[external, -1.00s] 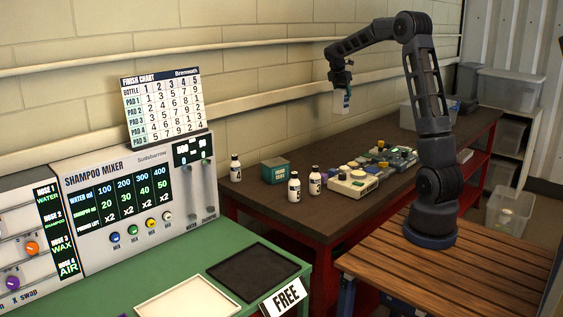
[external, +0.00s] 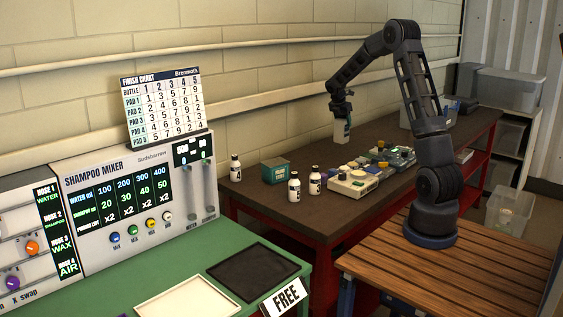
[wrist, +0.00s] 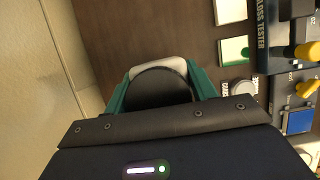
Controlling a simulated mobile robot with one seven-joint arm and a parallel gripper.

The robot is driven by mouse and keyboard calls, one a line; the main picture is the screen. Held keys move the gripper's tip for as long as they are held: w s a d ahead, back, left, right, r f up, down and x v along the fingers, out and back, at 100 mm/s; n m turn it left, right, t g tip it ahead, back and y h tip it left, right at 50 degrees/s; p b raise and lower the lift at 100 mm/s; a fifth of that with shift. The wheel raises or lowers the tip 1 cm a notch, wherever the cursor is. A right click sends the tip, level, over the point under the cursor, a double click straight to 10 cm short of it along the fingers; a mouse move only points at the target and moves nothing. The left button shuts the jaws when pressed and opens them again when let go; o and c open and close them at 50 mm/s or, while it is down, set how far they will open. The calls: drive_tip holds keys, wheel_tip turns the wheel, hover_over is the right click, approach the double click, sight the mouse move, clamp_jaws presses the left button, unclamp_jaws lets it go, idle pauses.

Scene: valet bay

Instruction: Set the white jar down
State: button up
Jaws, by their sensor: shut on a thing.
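The white jar (external: 342,133) hangs upright below my gripper (external: 342,116) in the external view, near the wall over the back of the dark tabletop (external: 262,206). My gripper is shut on it. I cannot tell whether its base touches the tabletop. In the wrist view the jar shows from above as a black lid (wrist: 160,88) with a white rim, between the teal fingers of my gripper. Its lower part is hidden there.
Several white bottles with black caps stand left on the tabletop, beside a teal box (external: 275,169). A cream tester unit (external: 352,184) and other devices stand in front and to the right. The wrist view shows bare tabletop (wrist: 120,35) beyond the jar.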

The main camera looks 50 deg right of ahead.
sight(343, 129)
drive_tip(key=shift+f, duration=2.35)
drive_tip(key=shift+f, duration=0.15)
drive_tip(key=o, duration=1.3)
drive_tip(key=shift+o, duration=0.2)
